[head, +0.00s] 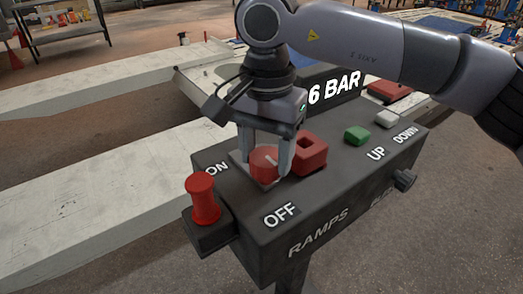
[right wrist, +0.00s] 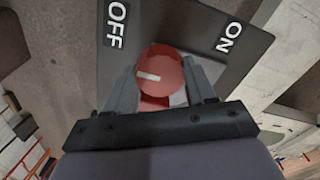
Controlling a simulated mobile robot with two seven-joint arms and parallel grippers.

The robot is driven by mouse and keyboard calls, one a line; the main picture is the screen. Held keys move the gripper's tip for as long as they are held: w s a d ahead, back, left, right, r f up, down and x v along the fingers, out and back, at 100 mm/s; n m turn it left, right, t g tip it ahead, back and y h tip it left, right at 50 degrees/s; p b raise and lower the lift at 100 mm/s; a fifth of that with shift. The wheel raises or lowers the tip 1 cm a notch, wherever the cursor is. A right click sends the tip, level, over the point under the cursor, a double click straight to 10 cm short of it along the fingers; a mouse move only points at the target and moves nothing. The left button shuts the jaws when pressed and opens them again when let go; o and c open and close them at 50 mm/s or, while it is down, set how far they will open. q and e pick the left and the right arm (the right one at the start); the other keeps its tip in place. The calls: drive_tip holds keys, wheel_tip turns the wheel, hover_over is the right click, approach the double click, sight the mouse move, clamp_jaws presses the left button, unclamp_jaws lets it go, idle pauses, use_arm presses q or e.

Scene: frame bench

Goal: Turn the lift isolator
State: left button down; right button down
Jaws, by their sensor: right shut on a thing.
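The lift isolator is a round red knob (head: 264,163) with a white pointer mark, on a grey plate on top of the dark control box (head: 340,195). My right gripper (head: 266,160) comes down from above, shut on the knob, with one finger on each side. In the right wrist view the knob (right wrist: 160,73) sits between the fingers, and its mark lies on the left of its face. The OFF label (right wrist: 116,25) is upper left there and the ON label (right wrist: 230,37) upper right. My left gripper is not in view.
A red block with a square opening (head: 310,153) stands close beside the gripper. A red post-like knob (head: 202,199) rises at the box's left end. Green (head: 357,135) and white (head: 386,118) buttons are to the right. A pale lift ramp (head: 90,195) lies behind.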

drive_tip(key=shift+r, duration=0.1)
drive_tip(key=c, duration=0.7)
unclamp_jaws()
drive_tip(key=shift+o, duration=0.2)
drive_tip(key=shift+r, duration=3.6)
